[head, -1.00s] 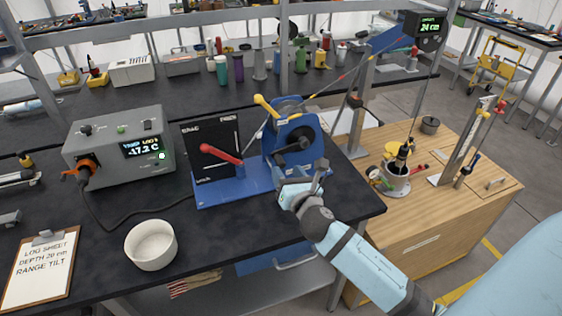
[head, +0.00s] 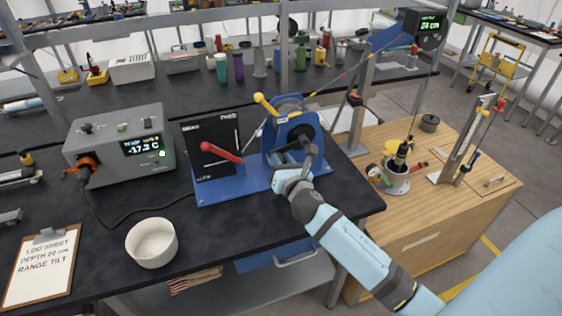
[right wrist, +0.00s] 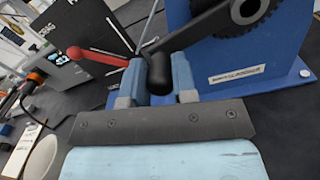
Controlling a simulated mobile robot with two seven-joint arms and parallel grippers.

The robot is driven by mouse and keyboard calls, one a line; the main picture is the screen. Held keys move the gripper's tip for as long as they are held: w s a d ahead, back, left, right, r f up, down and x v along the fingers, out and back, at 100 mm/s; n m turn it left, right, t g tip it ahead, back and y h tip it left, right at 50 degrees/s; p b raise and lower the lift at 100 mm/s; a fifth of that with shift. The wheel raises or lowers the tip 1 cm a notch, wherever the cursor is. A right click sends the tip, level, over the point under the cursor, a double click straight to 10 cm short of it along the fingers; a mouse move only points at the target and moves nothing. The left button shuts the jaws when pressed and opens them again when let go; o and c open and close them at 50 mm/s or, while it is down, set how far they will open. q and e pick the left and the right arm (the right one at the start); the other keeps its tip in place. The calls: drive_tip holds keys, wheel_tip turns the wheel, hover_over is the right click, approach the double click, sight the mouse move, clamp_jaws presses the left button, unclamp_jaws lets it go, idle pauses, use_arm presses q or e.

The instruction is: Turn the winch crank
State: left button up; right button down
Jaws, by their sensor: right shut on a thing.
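The winch (head: 278,137) is a blue frame on a blue base plate near the right edge of the black bench. Its black crank arm (right wrist: 205,25) runs from the toothed hub down-left to a black handle (right wrist: 158,75). My right gripper (head: 284,168) is at the crank, in front of the winch. The right wrist view shows its two blue fingers (right wrist: 158,82) on either side of the handle, shut on it. In the head view the gripper and wrist partly hide the handle. My left gripper is not in view.
A red lever (head: 221,152) on a black panel stands left of the winch, and a yellow lever (head: 266,105) is above it. A white bowl (head: 151,243), a grey meter box (head: 118,145) and a clipboard (head: 42,265) are on the left. A wooden cabinet (head: 430,215) stands at right.

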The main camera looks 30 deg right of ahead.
wheel_tip(320, 180, up, 2)
drive_tip(key=shift+a+r+m+p, duration=0.15)
drive_tip(key=shift+m+p, duration=0.85)
drive_tip(key=shift+m, duration=0.2)
drive_tip(key=shift+r+m+p, duration=0.5)
drive_tip(key=shift+r+m, duration=0.15)
drive_tip(key=shift+m, duration=0.55)
drive_tip(key=c, duration=0.9)
unclamp_jaws()
drive_tip(key=b+v, duration=0.2)
drive_tip(key=v, duration=1.1)
drive_tip(key=shift+s+f, duration=0.1)
drive_tip(key=shift+s, duration=0.35)
